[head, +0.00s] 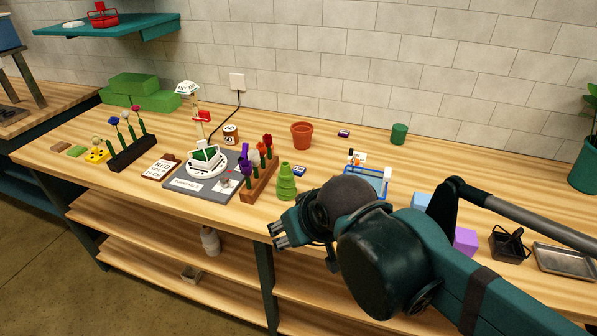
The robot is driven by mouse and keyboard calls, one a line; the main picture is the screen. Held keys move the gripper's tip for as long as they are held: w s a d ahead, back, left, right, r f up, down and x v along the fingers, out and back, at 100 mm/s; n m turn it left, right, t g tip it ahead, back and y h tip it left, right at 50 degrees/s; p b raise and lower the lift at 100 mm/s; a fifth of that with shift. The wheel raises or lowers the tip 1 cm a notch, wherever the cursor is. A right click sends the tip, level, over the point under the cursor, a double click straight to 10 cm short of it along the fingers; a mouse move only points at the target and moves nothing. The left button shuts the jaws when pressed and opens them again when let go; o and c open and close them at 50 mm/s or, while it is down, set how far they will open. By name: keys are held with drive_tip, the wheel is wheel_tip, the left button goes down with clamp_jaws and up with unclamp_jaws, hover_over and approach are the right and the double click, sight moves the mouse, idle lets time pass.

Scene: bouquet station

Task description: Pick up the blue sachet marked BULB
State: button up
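A small blue packet with a pale label (299,170) lies flat on the wooden table, just right of the rack with red and purple flowers. A second small packet, dark blue-purple with a pale label (344,133), lies farther back near the wall. The lettering on both is too small to read, so I cannot tell which is marked BULB. My gripper (276,236) is over the table's front edge, nearer the camera than both packets and left of my wrist. Its fingers look apart, with nothing between them.
A stacked green cone (286,184) stands between my gripper and the nearer packet. The flower rack (261,178) is left of it. A terracotta pot (302,135) and green cylinder (399,134) stand behind. A blue-framed holder (368,180) is partly hidden by my arm.

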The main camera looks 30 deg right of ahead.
wheel_tip(320, 180, up, 6)
drive_tip(key=w+d+r+n+g+p, duration=0.1)
drive_tip(key=w+d+r+p, duration=0.1)
drive_tip(key=w+r+p, duration=0.3)
drive_tip(key=w+d+r+n+g+p, duration=0.2)
drive_tip(key=w+p, duration=0.2)
drive_tip(key=w, duration=0.3)
drive_tip(key=n+g+p, duration=0.4)
drive_tip(key=n+p, duration=0.1)
drive_tip(key=p, duration=1)
hover_over(298, 168)
wheel_tip(298, 168, down, 12)
drive_tip(key=shift+s+f, duration=0.15)
drive_tip(key=shift+f, duration=1.25)
